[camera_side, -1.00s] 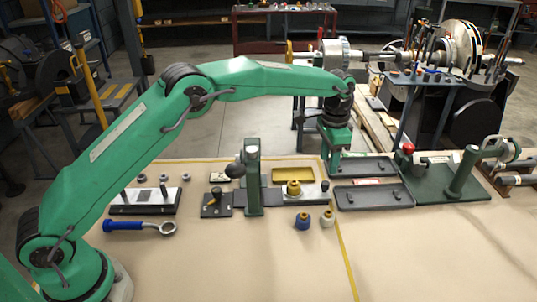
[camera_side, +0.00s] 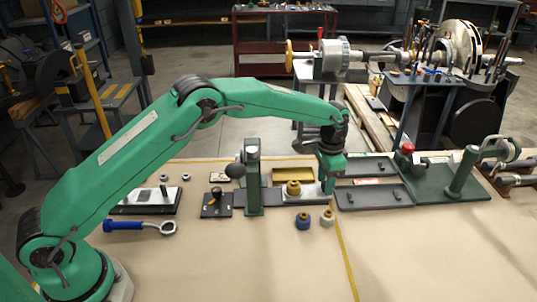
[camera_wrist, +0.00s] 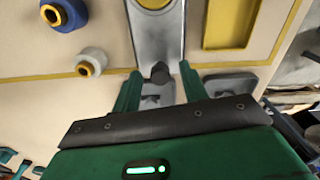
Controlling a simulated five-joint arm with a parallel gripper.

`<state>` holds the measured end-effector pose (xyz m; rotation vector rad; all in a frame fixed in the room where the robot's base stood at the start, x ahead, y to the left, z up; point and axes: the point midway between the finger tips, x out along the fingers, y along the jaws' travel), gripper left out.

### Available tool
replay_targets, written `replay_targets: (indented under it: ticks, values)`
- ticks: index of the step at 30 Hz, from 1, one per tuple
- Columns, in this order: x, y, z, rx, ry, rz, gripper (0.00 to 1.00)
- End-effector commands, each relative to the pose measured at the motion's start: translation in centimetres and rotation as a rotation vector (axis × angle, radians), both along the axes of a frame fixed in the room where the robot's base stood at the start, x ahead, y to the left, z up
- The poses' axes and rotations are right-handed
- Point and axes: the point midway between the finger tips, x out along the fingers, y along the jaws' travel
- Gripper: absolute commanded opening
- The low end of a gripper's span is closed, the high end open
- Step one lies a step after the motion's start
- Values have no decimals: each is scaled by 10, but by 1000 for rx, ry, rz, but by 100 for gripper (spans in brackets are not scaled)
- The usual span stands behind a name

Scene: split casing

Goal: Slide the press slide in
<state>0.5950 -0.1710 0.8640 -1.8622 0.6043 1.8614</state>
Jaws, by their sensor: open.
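The press slide (camera_side: 297,197) is a pale metal plate lying to the right of the green press column (camera_side: 253,180), with a brass-coloured bushing (camera_side: 293,188) on it. In the wrist view the slide (camera_wrist: 158,40) runs up the middle, and its dark knob (camera_wrist: 160,72) stands at the near end. My gripper (camera_side: 328,189) is low at the right end of the slide. In the wrist view my gripper (camera_wrist: 160,84) is open, one green finger on each side of the knob, with gaps visible. In the side view the knob is hidden behind my gripper.
A blue bushing (camera_side: 303,220) and a white bushing (camera_side: 327,217) stand in front of the slide. A yellow tray (camera_side: 293,174) lies behind it. Dark trays (camera_side: 374,197) lie to the right. The press's ball-ended lever (camera_side: 235,170) sticks out left.

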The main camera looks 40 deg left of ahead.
Motion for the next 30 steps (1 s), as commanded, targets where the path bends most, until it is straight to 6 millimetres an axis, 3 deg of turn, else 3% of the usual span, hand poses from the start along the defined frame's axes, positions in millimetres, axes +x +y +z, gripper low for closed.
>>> replay_targets:
  ticks: [5,9,12,20,30]
  values:
    - [0,0,0,0,0,0,41]
    - [0,0,0,0,0,0,14]
    - [0,0,0,0,0,0,0]
    - [-1,2,0,0,0,0,0]
    - [-18,20,1,1,1,2,0]
